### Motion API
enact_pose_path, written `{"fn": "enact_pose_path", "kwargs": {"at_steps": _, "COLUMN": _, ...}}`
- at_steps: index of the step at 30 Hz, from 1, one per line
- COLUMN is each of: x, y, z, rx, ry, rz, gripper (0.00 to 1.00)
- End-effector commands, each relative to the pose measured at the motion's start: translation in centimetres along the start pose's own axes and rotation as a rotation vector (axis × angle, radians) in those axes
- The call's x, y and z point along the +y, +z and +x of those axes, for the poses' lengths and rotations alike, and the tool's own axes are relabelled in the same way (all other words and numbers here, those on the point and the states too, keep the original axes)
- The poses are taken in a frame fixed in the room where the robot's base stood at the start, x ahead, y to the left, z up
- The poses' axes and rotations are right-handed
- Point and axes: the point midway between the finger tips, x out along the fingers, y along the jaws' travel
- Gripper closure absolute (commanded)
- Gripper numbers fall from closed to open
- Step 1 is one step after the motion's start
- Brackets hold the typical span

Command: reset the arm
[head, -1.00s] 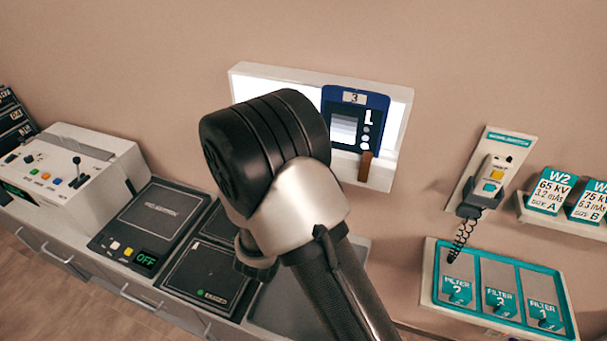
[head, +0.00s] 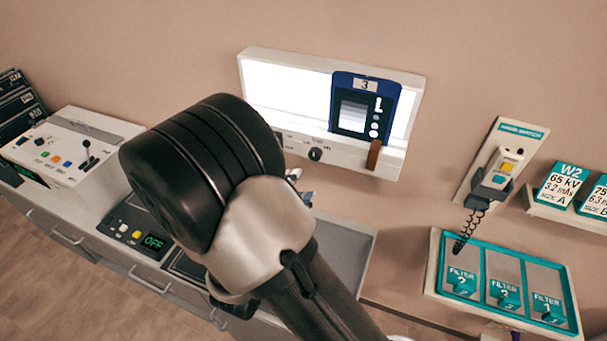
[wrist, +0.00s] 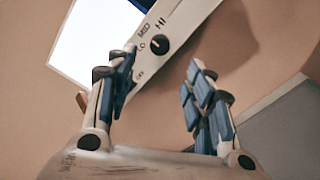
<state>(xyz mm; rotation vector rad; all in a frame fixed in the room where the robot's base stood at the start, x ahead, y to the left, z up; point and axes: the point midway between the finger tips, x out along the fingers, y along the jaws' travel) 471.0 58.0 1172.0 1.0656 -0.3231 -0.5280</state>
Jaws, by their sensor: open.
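My gripper (wrist: 160,92) shows in the wrist view with its two blue-padded fingers spread apart and nothing between them. Only a small blue part shows past the arm, just below the lightbox (head: 300,147).
A blue film marked 3 (head: 365,105) stands on the lit lightbox. At the left is a control console (head: 65,150) on the counter. At the right are a wall handset (head: 498,175) and a filter tray (head: 430,275) with several filters. The wall between is bare.

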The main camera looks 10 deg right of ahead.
Motion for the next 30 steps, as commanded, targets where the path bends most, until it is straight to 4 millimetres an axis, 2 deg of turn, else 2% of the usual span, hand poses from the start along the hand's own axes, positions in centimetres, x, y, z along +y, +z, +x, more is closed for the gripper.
{"fn": "enact_pose_path", "kwargs": {"at_steps": 3, "x": 0.0, "y": -0.1, "z": -1.3, "rx": 0.003, "ry": 0.001, "rz": -0.001, "gripper": 0.52}}
{"fn": "enact_pose_path", "kwargs": {"at_steps": 6, "x": 0.0, "y": 0.0, "z": -1.8, "rx": 0.0, "ry": 0.0, "rz": -0.001, "gripper": 0.52}}
{"fn": "enact_pose_path", "kwargs": {"at_steps": 23, "x": 0.0, "y": 0.4, "z": -1.6, "rx": -0.012, "ry": -0.007, "rz": 0.003, "gripper": 0.52}}
{"fn": "enact_pose_path", "kwargs": {"at_steps": 26, "x": 0.0, "y": 2.4, "z": -1.0, "rx": -0.074, "ry": -0.05, "rz": 0.016, "gripper": 0.52}}
{"fn": "enact_pose_path", "kwargs": {"at_steps": 29, "x": -0.4, "y": 6.6, "z": -0.1, "rx": -0.195, "ry": -0.151, "rz": 0.043, "gripper": 0.52}}
{"fn": "enact_pose_path", "kwargs": {"at_steps": 30, "x": -0.8, "y": 8.6, "z": 0.0, "rx": -0.25, "ry": -0.208, "rz": 0.06, "gripper": 0.52}}
